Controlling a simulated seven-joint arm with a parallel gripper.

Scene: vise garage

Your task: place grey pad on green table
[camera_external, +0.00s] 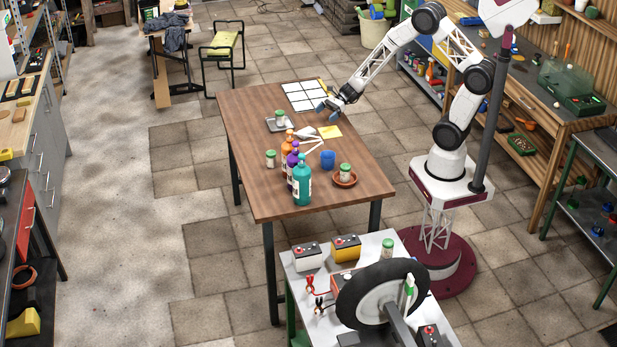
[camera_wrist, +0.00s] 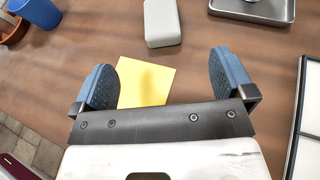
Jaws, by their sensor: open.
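The grey pad (camera_wrist: 162,22), a small light grey block with rounded edges, lies on the brown wooden table, beyond the yellow square in the wrist view. In the external view it shows as a small pale shape (camera_external: 306,132) left of the yellow square. My gripper (camera_wrist: 163,76) is open and empty, its two blue fingertips on either side of the yellow square, with the pad ahead of them. In the external view my gripper (camera_external: 328,109) hangs over the table's right side. A table with a grey top (camera_external: 300,278) and green legs stands at the front; it best matches the green table.
The yellow square (camera_wrist: 145,82) lies below my gripper. A metal tray (camera_wrist: 256,10), a blue cup (camera_external: 328,159), bottles (camera_external: 302,185) and a white-tiled panel (camera_external: 304,95) surround the pad. The front table holds a wheel (camera_external: 381,293) and battery-like boxes (camera_external: 346,248), with little bare surface.

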